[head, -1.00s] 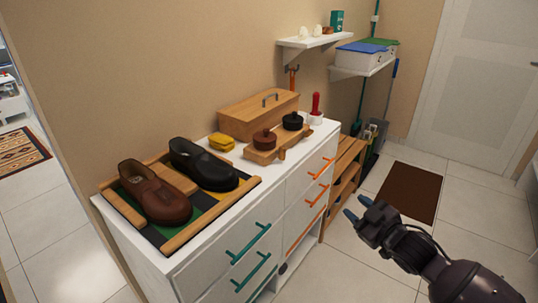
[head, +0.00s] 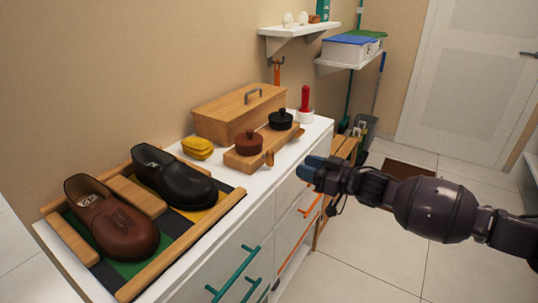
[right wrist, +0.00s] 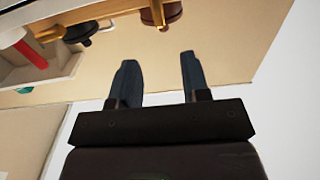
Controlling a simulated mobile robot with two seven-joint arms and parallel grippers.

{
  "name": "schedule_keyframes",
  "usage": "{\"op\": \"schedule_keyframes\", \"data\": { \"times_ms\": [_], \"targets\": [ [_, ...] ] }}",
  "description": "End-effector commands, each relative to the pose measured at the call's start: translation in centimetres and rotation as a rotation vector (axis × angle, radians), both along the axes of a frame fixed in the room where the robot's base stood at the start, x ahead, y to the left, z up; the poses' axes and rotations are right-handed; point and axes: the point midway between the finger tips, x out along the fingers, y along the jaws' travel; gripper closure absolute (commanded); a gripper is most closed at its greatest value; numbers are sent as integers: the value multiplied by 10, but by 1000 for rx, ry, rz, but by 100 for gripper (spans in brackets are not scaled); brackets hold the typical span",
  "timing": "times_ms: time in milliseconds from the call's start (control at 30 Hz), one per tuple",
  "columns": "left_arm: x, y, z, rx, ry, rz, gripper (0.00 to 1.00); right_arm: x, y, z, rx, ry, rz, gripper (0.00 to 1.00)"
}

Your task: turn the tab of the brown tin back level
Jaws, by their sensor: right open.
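The brown tin (head: 249,145) sits on a wooden holder (head: 238,162) on the white cabinet, with a black tin (head: 280,120) behind it to the right. A small wood-coloured tab (head: 269,159) stands upright at the holder's front by the brown tin. The black tin's similar tab (head: 300,133) looks slanted. My right gripper (head: 308,168) is open and empty, right of the holder, in front of the cabinet edge. In the right wrist view, its fingers (right wrist: 157,62) are spread, and the brown tin (right wrist: 174,12) and its tab (right wrist: 157,14) show beyond them, apart. My left gripper is out of view.
A wooden box (head: 238,115) stands behind the tins, and a yellow sponge-like item (head: 197,148) lies left. A red-handled item (head: 305,100) stands right. Brown (head: 115,225) and black (head: 175,180) shoes fill a tray at left. Teal (head: 233,275) and orange drawer handles protrude in front.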

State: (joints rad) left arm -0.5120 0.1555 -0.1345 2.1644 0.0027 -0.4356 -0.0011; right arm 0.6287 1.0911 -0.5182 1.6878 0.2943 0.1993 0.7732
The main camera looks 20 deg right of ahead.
Motion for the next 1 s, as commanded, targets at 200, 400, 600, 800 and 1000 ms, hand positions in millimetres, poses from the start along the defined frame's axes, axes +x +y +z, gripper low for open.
{"op": "schedule_keyframes", "data": {
  "times_ms": [200, 400, 600, 800, 1000],
  "targets": [
    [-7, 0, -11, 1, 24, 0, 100, 17, 13, -4, 0, 4, -1, 57],
    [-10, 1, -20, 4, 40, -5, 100, 40, 31, -5, 1, 4, 0, 57],
    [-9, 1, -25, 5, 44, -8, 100, 62, 48, -5, -1, 4, -1, 57],
    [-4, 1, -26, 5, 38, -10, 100, 77, 60, -4, -2, 4, -1, 57],
    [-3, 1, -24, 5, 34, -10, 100, 83, 65, -2, -3, 3, -2, 57]
  ]
}}
